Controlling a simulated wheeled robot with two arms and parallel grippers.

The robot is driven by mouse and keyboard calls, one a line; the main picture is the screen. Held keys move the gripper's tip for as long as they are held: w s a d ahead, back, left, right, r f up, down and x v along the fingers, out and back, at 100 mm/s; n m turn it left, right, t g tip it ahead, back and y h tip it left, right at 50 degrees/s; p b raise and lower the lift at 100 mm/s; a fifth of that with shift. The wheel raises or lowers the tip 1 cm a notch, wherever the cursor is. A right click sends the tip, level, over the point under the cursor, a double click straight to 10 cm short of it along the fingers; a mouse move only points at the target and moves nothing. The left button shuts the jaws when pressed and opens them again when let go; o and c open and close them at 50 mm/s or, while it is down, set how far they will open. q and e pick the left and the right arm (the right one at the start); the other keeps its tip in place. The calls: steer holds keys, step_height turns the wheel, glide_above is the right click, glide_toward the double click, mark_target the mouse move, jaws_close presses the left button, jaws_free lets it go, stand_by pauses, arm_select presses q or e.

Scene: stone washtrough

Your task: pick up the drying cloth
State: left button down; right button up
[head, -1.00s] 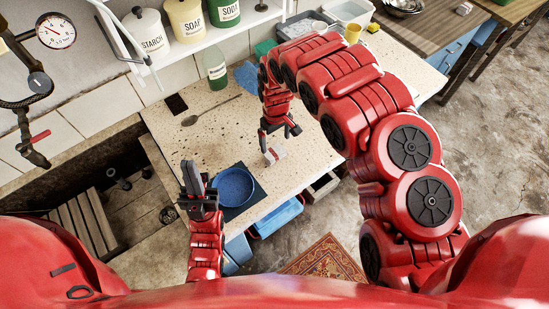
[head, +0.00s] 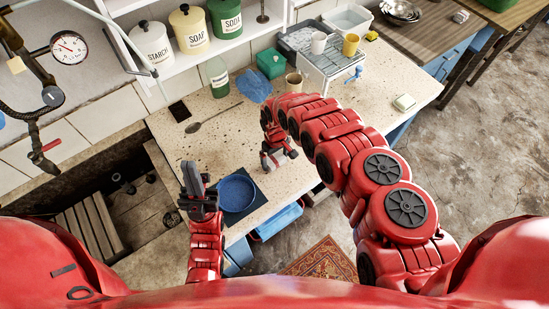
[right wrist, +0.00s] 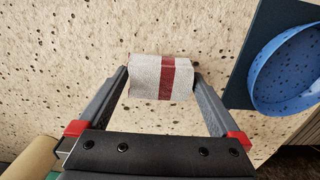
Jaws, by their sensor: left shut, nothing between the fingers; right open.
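The drying cloth (right wrist: 146,78) is a small folded white bundle with a red stripe, lying on the speckled stone top. In the right wrist view it sits between the two fingers of my right gripper (right wrist: 160,82), which is open with small gaps on both sides. In the head view my right gripper (head: 276,157) is down at the cloth and covers much of it. My left gripper (head: 193,173) is shut and empty, pointing up at the left of the blue bowl, away from the cloth.
A blue bowl (head: 236,193) stands on a dark mat (head: 262,192) left of the cloth; the bowl also shows in the right wrist view (right wrist: 290,72). A rack (head: 331,62) holds cups.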

steer(key=shift+f, duration=0.15)
steer(key=c, duration=1.1)
